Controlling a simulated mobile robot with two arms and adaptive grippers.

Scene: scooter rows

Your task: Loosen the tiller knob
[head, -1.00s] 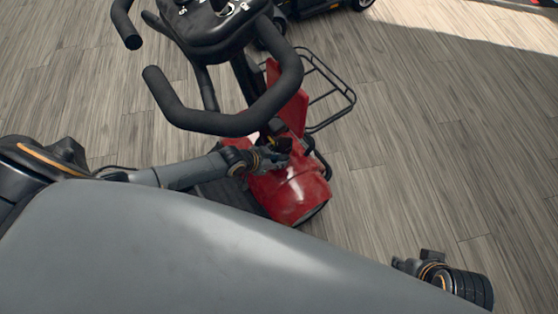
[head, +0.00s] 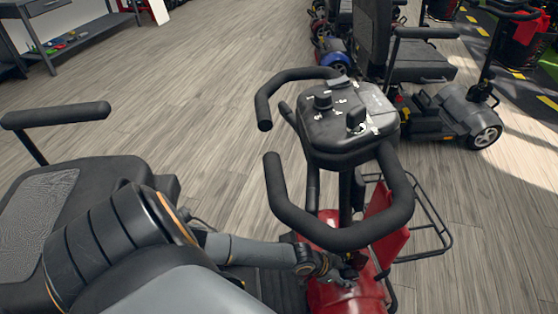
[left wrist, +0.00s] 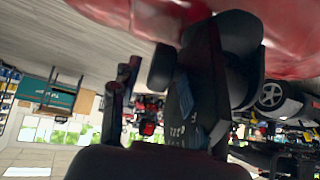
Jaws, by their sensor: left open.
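The scooter's tiller (head: 350,120) stands in front of me, with a dark console and a black looped handlebar (head: 345,235). Below it is the red front body (head: 345,298). My left gripper (head: 348,272) is open, low beside the tiller under the handlebar, close to the red body. I cannot make out the tiller knob in the head view; the handlebar and gripper cover that area. In the left wrist view, my left gripper's dark fingers (left wrist: 165,95) show against the red bodywork (left wrist: 200,15), but I cannot tell whether they touch a knob. My right gripper is not in view.
The scooter's seat (head: 70,200) and armrest (head: 55,115) are at the left. A wire basket (head: 430,225) is at the front. Another scooter (head: 450,105) stands at the back right. A workbench (head: 80,40) is at the back left. Open wooden floor (head: 190,100) lies between.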

